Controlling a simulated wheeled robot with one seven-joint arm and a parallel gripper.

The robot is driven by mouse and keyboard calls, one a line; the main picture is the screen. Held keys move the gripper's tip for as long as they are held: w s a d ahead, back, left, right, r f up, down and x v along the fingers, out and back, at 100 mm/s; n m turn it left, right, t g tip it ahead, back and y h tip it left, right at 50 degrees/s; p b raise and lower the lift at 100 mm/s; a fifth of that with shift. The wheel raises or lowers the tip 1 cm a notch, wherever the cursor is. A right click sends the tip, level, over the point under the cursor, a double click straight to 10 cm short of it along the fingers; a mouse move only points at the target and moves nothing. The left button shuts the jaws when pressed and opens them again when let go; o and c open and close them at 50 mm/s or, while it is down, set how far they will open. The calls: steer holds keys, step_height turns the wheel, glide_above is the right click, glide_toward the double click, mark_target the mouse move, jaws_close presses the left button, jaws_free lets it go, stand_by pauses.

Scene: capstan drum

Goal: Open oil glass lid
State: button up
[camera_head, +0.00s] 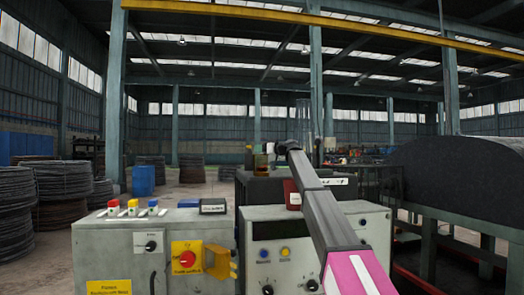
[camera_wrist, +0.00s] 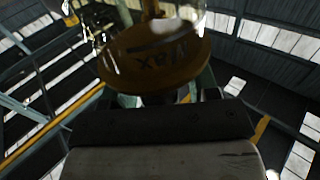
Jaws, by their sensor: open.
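The oil glass (camera_head: 261,162) is a small amber vessel on top of the dark box in the head view. In the wrist view it fills the upper middle as a clear glass with a brown round part (camera_wrist: 155,62) and dark lettering that reads like MAX. Its lid cannot be made out clearly in either view. My gripper (camera_head: 286,147) is small and dark at the end of my arm, just right of the oil glass and near its height. It is open, with nothing seen between its fingers. Whether it touches the glass cannot be told.
A tall clear tube (camera_head: 303,125) stands just behind my gripper. A control panel (camera_head: 150,250) with coloured buttons is at front left. A large black drum (camera_head: 460,170) is at right. Open floor lies at back left.

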jaws_close()
